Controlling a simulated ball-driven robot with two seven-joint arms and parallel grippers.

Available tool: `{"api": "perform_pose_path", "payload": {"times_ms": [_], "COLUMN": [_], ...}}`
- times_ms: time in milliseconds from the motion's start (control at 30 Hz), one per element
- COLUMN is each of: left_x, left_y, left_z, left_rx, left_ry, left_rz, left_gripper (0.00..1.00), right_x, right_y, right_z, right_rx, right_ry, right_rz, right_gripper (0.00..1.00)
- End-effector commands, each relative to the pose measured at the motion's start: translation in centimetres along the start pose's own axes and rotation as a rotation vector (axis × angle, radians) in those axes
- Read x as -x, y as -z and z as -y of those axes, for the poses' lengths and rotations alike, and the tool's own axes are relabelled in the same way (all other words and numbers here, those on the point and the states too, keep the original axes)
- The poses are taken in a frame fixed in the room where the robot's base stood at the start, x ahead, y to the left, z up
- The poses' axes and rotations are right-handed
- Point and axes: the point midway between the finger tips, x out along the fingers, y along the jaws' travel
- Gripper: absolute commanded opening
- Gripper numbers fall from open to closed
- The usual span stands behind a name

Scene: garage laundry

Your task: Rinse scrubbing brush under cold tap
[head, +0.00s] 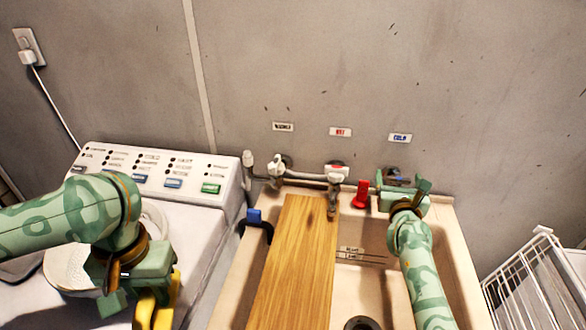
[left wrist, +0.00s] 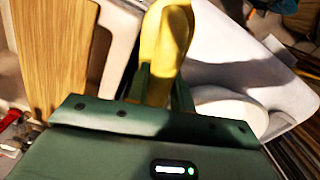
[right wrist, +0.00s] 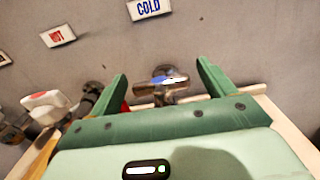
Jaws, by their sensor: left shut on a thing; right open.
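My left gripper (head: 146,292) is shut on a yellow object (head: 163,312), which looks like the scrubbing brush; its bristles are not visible. It stands in front of the washing machine, left of the sink. The left wrist view shows the yellow object (left wrist: 168,45) between the fingers. My right gripper (head: 405,192) is open at the cold tap, under the COLD label (head: 400,138). In the right wrist view the cold tap (right wrist: 170,84), with a blue mark, shows between the open fingers; contact cannot be told. The sink (head: 455,262) is below; no water stream shows.
A wooden board (head: 295,262) lies across the sink's left part. A hot tap assembly (head: 333,173) and a red item (head: 361,194) stand left of my right gripper. A blue-and-black piece (head: 255,217) sits on the left rim. A white wire rack (head: 535,280) stands at right.

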Motion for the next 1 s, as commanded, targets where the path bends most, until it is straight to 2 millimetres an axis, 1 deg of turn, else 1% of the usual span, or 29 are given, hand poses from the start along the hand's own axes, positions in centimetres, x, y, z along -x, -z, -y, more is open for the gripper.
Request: {"api": "perform_pose_path", "payload": {"times_ms": [100, 300, 333, 367, 400, 467, 500, 600, 667, 833, 900, 1000], "left_x": [-0.1, -0.1, -0.1, -0.1, -0.1, -0.1, -0.1, 0.0, 0.4, 2.9, 3.3, 3.4], "left_y": [0.0, 0.0, 0.0, 0.0, 0.0, 0.0, 0.0, 0.0, 0.0, -0.2, -0.3, -0.3], "left_z": [0.0, 0.0, 0.0, 0.0, 0.0, 0.0, 0.0, 0.0, 0.0, 0.0, 0.0, 0.0], "left_rx": [0.000, 0.000, 0.000, 0.000, 0.000, 0.000, 0.000, 0.000, 0.000, 0.000, 0.000, 0.000], "left_ry": [0.000, 0.000, 0.000, 0.000, 0.000, 0.000, 0.000, 0.000, 0.000, 0.000, 0.000, 0.000], "left_rz": [0.000, 0.000, 0.000, 0.000, 0.000, 0.000, 0.000, 0.000, -0.003, -0.014, -0.016, -0.016], "left_gripper": [0.02, 0.02, 0.02, 0.02, 0.02, 0.02, 0.02, 0.02, 0.02, 0.02, 0.02, 0.02], "right_x": [-0.5, -0.5, -0.5, -0.5, -0.5, -0.5, -0.5, -0.5, -0.5, -0.5, -0.5, -0.5], "right_y": [0.0, -0.1, -0.1, -0.1, -0.1, -0.1, -0.1, -0.1, -0.3, -0.7, -0.5, -0.3], "right_z": [0.0, 0.0, 0.0, 0.0, 0.0, 0.0, 0.0, 0.0, 0.1, 0.2, 0.2, 0.1], "right_rx": [0.000, 0.000, 0.000, 0.000, 0.000, 0.000, 0.000, 0.001, 0.003, 0.011, 0.011, 0.007], "right_ry": [0.000, 0.000, 0.000, 0.000, 0.000, 0.000, 0.000, -0.002, -0.016, -0.147, -0.209, -0.275], "right_rz": [0.000, 0.000, 0.000, 0.000, 0.000, 0.000, 0.000, 0.000, 0.001, 0.003, 0.002, 0.002], "right_gripper": [0.82, 0.82, 0.79, 0.71, 0.60, 0.43, 0.37, 0.37, 0.37, 0.37, 0.37, 0.37]}}
